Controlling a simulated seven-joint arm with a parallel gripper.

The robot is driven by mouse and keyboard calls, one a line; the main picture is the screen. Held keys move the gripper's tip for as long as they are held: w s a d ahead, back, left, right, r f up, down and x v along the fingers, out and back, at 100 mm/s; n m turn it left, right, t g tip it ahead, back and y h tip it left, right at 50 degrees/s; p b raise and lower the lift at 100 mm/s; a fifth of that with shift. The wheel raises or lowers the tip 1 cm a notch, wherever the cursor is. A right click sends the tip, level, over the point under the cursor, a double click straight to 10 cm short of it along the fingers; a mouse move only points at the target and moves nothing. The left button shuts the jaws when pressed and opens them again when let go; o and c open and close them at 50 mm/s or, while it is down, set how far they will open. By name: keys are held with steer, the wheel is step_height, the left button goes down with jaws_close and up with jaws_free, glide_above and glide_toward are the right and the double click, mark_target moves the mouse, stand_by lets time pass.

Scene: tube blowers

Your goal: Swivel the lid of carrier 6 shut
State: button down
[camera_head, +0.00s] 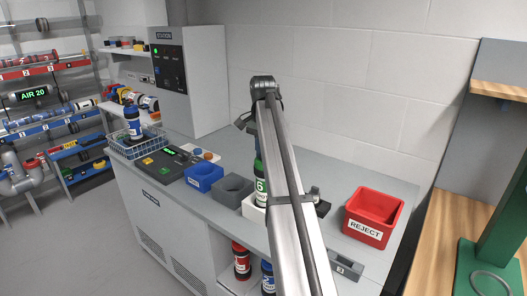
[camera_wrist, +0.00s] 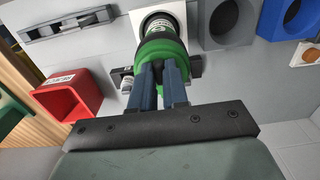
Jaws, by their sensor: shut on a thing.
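Carrier 6 (camera_head: 260,190), a green-topped tube with a white 6, stands upright in a white block (camera_head: 252,212) on the bench, partly hidden by my arm in the head view. In the wrist view the green end of the carrier (camera_wrist: 162,46) fills the space just ahead of my gripper (camera_wrist: 160,75). The two blue-grey fingers are shut on this green lid end. Whether the lid is swivelled open or shut cannot be told. The fingers are hidden behind my arm in the head view.
A red REJECT bin (camera_head: 372,218) stands to the right. A grey holder block (camera_head: 233,190) and a blue one (camera_head: 203,177) stand to the left. A wire basket (camera_head: 120,148) holds a blue carrier (camera_head: 132,122). A dark numbered rack (camera_head: 345,265) lies near the front edge.

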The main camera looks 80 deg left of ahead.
steer(key=c, duration=1.1)
jaws_free()
step_height(320, 180, up, 14)
steer(key=shift+f, duration=0.1)
